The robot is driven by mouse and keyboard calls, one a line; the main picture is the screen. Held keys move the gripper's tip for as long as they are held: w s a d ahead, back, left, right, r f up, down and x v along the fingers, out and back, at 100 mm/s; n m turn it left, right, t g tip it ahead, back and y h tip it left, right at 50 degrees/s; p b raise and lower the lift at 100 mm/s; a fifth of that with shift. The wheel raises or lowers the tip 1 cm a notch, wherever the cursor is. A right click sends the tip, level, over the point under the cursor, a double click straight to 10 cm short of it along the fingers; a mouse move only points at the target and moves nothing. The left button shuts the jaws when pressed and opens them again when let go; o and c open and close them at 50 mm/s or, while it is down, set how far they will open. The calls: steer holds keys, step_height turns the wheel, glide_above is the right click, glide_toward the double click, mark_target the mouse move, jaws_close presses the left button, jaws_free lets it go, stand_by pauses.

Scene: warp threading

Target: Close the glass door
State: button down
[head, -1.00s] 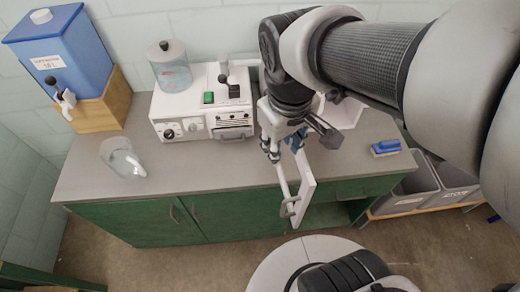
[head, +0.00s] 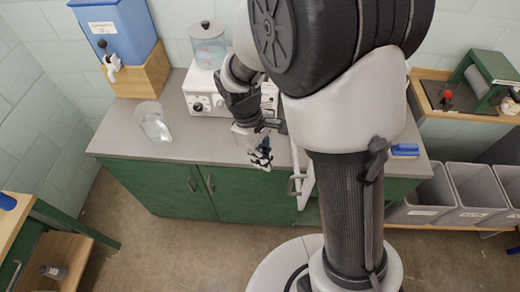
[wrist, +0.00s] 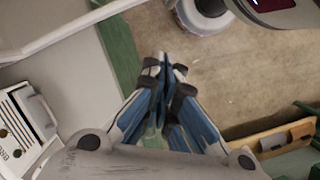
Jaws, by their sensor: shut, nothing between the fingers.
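The glass door (head: 307,181) stands open, jutting out over the counter's front edge. In the head view only a narrow strip of its white frame and its grey handle (head: 295,184) show; my arm hides the rest. My gripper (head: 262,160) is shut and empty. It is over the counter's front edge, to the left of the door and apart from it. In the wrist view the closed blue fingertips (wrist: 165,68) point over the green cabinet edge and the floor. A white bar crosses the upper left there; I cannot tell if it belongs to the door.
The grey counter (head: 120,140) carries a white machine (head: 200,103) with knobs, a glass jug (head: 153,124), a blue dispenser (head: 118,35) on a wooden stand and a blue brush (head: 405,150). Grey bins (head: 430,195) stand at the right.

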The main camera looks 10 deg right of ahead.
steer(key=s+d+f+b, duration=0.1)
steer(key=s+d+f, duration=0.2)
steer(key=f, duration=0.1)
steer(key=shift+s+d+b, duration=0.25)
steer(key=shift+s+b, duration=0.05)
